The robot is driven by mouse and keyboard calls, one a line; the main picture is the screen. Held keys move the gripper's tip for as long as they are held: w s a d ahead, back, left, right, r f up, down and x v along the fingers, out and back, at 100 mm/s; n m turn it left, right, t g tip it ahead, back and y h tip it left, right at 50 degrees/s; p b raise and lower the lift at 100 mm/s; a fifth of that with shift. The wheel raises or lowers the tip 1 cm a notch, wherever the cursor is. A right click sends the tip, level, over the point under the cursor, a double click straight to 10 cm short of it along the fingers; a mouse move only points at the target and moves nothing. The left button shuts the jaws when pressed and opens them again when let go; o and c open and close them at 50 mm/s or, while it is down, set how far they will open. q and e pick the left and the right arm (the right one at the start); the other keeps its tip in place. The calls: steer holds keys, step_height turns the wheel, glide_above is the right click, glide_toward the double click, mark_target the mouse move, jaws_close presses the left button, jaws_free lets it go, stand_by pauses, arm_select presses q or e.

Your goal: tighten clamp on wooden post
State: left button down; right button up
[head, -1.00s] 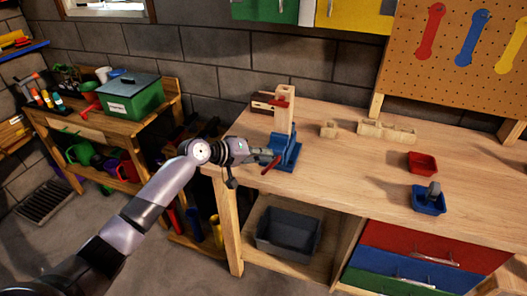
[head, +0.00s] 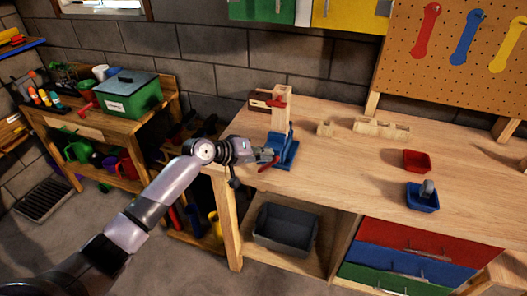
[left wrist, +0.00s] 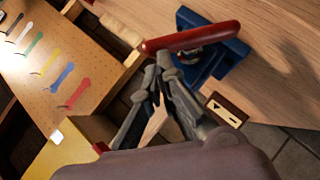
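The light wooden post (head: 281,108) stands upright at the left end of the workbench. A blue clamp (head: 284,150) sits at its foot. Its red handle (head: 266,164) sticks out toward me at a slant. My left gripper (head: 266,156) is at the clamp's left side, beside the handle. In the left wrist view the red handle (left wrist: 192,37) lies across the blue clamp (left wrist: 228,58). The fingertips of my left gripper (left wrist: 159,66) are close together just below the handle's left end. I see nothing clearly held between them. My right gripper is out of view.
A small brown panel with an arrow and a bar shows in the wrist view (left wrist: 227,110). On the workbench (head: 350,165) are wooden pieces (head: 382,126), a red tray (head: 417,161) and a blue tray (head: 422,198). A grey bin (head: 286,231) is underneath. The bench middle is clear.

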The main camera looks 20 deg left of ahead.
arm_select(q)
steer(key=shift+s+d, duration=0.15)
steer(key=shift+d, duration=0.35)
